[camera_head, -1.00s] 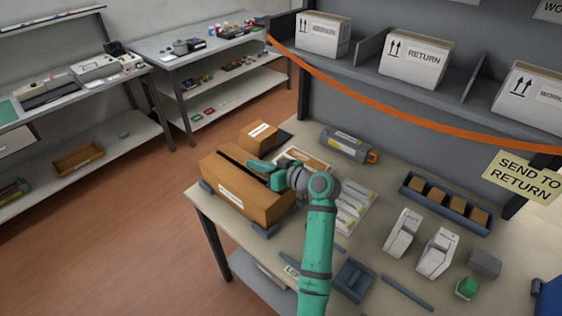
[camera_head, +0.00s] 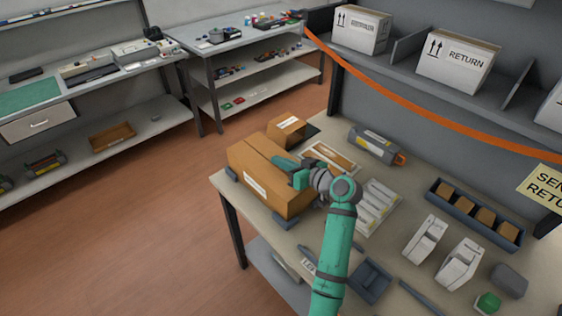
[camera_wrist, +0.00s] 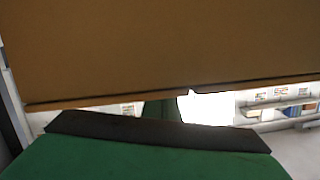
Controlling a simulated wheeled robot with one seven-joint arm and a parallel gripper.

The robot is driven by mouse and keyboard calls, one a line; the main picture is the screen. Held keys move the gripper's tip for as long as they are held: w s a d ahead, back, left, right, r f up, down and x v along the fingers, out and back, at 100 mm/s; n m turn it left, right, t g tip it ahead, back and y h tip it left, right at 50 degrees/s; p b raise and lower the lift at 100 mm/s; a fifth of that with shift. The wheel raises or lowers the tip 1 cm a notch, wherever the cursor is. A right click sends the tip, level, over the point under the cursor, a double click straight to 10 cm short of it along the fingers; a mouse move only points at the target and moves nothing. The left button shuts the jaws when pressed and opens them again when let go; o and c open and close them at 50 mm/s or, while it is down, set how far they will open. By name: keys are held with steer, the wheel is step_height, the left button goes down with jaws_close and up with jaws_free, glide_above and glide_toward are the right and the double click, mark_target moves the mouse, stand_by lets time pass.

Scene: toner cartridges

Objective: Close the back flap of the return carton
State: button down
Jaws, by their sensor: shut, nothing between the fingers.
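The return carton (camera_head: 262,190) is a long brown box with a white label on its near side, at the left of the workbench. Its top shows flap panels with a thin seam between them; my gripper hides part of the top. I cannot tell whether the back flap lies fully flat. My gripper (camera_head: 284,163) is shut and empty, with its green fingers at the carton's top. In the wrist view, a brown cardboard panel (camera_wrist: 160,45) fills the upper part, its lower edge close above the green finger (camera_wrist: 140,160).
Dark blocks (camera_head: 287,222) flank the carton's base. A smaller brown box (camera_head: 286,129) stands behind it. A grey toner cartridge (camera_head: 375,146), a tray of white items (camera_head: 378,205) and a dark bin of brown boxes (camera_head: 474,222) lie to the right. An orange strap (camera_head: 430,108) crosses behind.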

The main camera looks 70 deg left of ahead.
steer(key=shift+r, duration=0.55)
step_height(320, 180, up, 3)
steer(key=v, duration=1)
steer(key=shift+s+d, duration=0.15)
steer(key=shift+s, duration=0.15)
